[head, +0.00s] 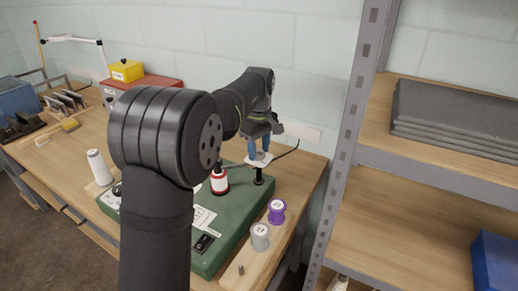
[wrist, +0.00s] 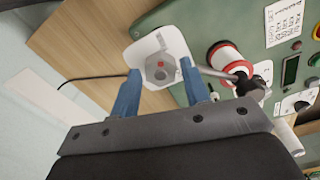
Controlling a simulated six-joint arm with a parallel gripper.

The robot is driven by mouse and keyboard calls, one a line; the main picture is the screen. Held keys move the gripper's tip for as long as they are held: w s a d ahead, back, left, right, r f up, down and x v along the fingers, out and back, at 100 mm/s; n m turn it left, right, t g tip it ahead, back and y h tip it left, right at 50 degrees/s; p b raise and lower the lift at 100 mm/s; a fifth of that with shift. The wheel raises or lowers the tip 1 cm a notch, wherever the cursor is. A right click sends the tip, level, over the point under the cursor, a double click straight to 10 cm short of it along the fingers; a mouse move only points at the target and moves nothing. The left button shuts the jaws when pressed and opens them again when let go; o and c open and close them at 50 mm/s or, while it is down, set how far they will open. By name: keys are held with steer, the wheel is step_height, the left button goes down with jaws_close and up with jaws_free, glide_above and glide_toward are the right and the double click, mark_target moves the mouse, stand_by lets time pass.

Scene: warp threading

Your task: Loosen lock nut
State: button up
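A grey metal nut (wrist: 158,72) with a red dot sits in the middle of a white plate (wrist: 150,46) in the wrist view. In the head view the white plate (head: 260,161) sits on top of a black post (head: 258,176) at the far right of the green machine base (head: 226,228). My gripper (wrist: 161,76) has its two blue fingers spread apart, one on each side of the nut, with visible gaps. In the head view my gripper (head: 259,150) points down just over the plate. Whether the fingertips are level with the nut, I cannot tell.
A red-and-white spool (head: 220,181) stands left of the post. A purple spool (head: 276,212) and a grey spool (head: 260,237) stand in front. A metal shelf post (head: 350,130) rises at right.

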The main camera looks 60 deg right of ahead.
mark_target(259, 152)
steer(key=shift+o, duration=0.6)
step_height(259, 152, up, 17)
steer(key=shift+r, duration=0.15)
stand_by(0.6)
step_height(259, 152, down, 18)
steer(key=shift+r, duration=0.25)
stand_by(0.3)
